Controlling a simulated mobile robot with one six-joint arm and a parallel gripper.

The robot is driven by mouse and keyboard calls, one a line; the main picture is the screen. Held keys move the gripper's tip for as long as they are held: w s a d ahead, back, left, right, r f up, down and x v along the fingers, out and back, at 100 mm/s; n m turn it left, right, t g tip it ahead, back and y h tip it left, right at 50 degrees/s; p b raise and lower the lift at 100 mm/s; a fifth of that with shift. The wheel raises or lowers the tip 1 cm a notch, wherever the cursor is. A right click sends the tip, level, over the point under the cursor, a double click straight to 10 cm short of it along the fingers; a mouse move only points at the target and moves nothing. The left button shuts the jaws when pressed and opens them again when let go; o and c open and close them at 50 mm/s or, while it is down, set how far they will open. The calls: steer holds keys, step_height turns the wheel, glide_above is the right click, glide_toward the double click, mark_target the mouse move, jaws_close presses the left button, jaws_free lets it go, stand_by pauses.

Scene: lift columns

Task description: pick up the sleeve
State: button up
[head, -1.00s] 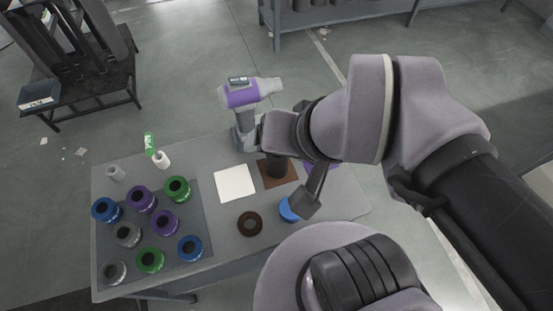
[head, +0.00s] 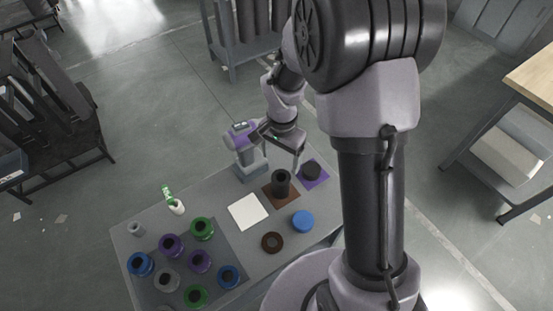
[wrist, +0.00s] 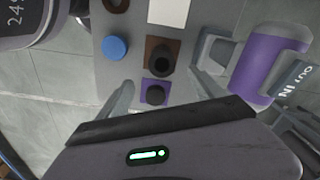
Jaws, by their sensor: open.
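A dark hollow cylinder (head: 281,183), which looks like the sleeve, stands upright on a brown square (head: 269,195) on the grey table (head: 200,205). In the wrist view the cylinder (wrist: 161,62) shows its open top, near the middle between the fingers. A shorter black round piece (head: 312,171) sits on a purple square (head: 322,180) beside it; it also shows in the wrist view (wrist: 155,95). My gripper (head: 279,150) is open and empty, above the table's far side. In the wrist view my gripper's fingers (wrist: 162,80) are spread wide, touching neither piece.
A purple and grey tool (head: 242,138) on a grey stand is close beside my gripper. A white square (head: 248,211), a blue disc (head: 302,221) and a brown ring (head: 271,242) lie nearby. Several coloured ring pieces stand on a dark mat (head: 230,252) at the left.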

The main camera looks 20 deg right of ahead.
mark_target(281, 183)
steer(key=f+b, duration=0.1)
steer(key=f, duration=0.4)
steer(key=f+b, duration=0.1)
steer(key=f, duration=0.4)
steer(key=f+b, duration=0.2)
steer(key=f, duration=0.4)
steer(key=shift+w+d, duration=0.2)
steer(key=shift+w, duration=0.15)
steer(key=shift+r, duration=0.2)
steer(key=shift+c, duration=1)
jaws_close()
